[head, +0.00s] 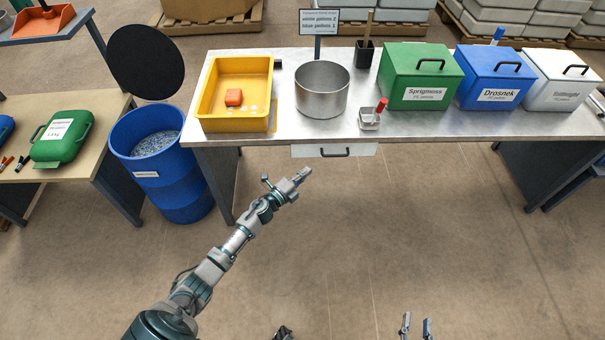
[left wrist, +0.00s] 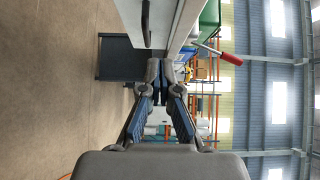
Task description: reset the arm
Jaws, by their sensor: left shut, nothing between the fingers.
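My left gripper (head: 301,175) is shut and empty, held out over the floor in front of the steel table, just below its drawer. In the left wrist view the fingers (left wrist: 160,72) meet at the tips with nothing between them. My right gripper (head: 416,326) shows only at the bottom edge of the head view, its two fingertips apart and nothing seen between them. The rest of the right arm is mostly out of frame.
The steel table (head: 420,125) has a drawer (head: 335,150) on its front. On it stand a yellow tray (head: 207,98), metal pot (head: 322,90), small scoop (head: 369,119) and green (head: 415,98), blue (head: 490,97) and white bins (head: 560,98). A blue barrel (head: 172,180) stands left.

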